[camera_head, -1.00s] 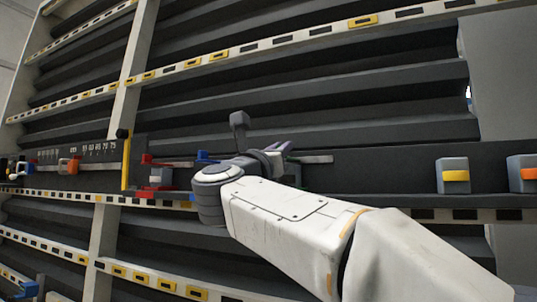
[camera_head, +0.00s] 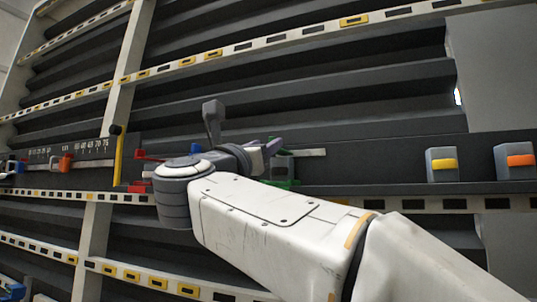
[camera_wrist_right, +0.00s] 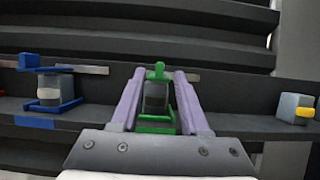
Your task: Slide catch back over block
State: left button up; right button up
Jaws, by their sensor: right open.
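A green catch (camera_wrist_right: 158,71) stands over a grey block (camera_wrist_right: 155,97) with a green base (camera_wrist_right: 155,126) in the right wrist view. My right gripper (camera_wrist_right: 158,78) is open, with its two purple fingers on either side of the catch and block. I cannot tell whether they touch. In the head view the right gripper (camera_head: 271,148) is at the dark rail, its fingers close to the partly hidden green part (camera_head: 284,183). A blue catch (camera_wrist_right: 30,62) extends along a metal bar beside another grey block (camera_wrist_right: 55,89). My left gripper is not in view.
A grey block with a yellow band (camera_head: 444,164) and one with an orange band (camera_head: 520,160) sit on the rail to the right. A red catch (camera_head: 141,154) and a yellow upright lever (camera_head: 118,160) are to the left. Dark slats (camera_head: 300,95) rise behind.

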jog(key=b+v, duration=0.2)
jog(key=v, duration=0.3)
dwell(0.4)
